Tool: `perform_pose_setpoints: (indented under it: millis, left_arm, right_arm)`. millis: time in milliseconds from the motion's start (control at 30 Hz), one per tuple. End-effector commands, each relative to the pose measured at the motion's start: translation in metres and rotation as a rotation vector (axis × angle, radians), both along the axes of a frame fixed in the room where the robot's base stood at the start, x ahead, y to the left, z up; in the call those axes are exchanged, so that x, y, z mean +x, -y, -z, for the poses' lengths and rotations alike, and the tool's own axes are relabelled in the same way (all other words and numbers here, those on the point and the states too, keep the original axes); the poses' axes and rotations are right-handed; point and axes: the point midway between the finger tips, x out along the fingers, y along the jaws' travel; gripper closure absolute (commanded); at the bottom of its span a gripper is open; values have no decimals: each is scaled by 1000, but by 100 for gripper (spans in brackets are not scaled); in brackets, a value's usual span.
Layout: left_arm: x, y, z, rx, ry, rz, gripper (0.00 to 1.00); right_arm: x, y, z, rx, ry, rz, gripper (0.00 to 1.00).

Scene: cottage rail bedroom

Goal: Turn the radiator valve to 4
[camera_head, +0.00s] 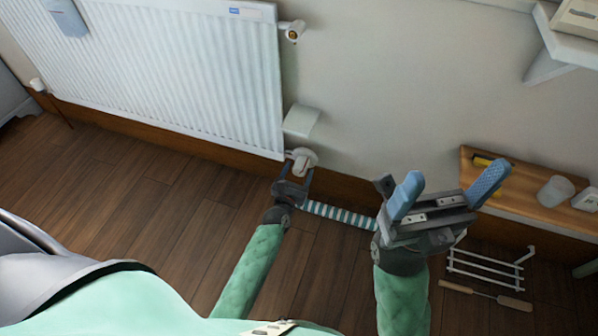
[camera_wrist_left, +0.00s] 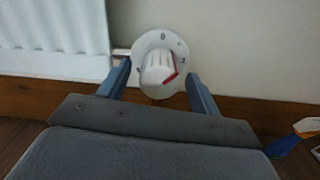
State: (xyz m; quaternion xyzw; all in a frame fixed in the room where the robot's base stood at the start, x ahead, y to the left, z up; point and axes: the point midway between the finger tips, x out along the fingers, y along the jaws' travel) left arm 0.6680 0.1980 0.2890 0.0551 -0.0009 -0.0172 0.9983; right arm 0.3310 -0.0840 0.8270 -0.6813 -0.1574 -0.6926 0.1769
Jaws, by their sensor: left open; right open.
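The radiator valve (camera_head: 303,160) is a white dial low on the wall at the radiator's lower right corner. In the left wrist view the valve (camera_wrist_left: 156,68) has a round face with small dark numerals, a 0 at the top, and a white knob with a red mark on its right side. The number the mark points at is too small to tell. My left gripper (camera_head: 292,178) is open, its fingers (camera_wrist_left: 160,78) to the left and right of the valve, with gaps visible. My right gripper (camera_head: 447,188) is open and empty, well right of the valve.
The white radiator (camera_head: 180,65) stands left of the valve. A white box (camera_head: 301,121) is on the wall above it. A striped strip (camera_head: 338,214) lies along the floor to the right. A wooden shelf (camera_head: 530,207), white rack (camera_head: 487,268) and wooden-handled tool (camera_head: 512,302) are further right.

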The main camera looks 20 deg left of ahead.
Motion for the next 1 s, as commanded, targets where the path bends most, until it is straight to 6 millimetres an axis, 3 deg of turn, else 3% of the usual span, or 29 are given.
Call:
perform_pose_setpoints:
  millis: [433,667,1000]
  left_arm:
    - [11,0,0,-1,0,-1,36]
    - [10,1,0,-1,0,0,81]
    - [10,1,-1,43,0,1,81]
  right_arm:
    - [0,-1,3,-6,-4,2,17]
    - [0,0,3,-6,-3,1,17]
    - [0,1,-3,2,0,-2,17]
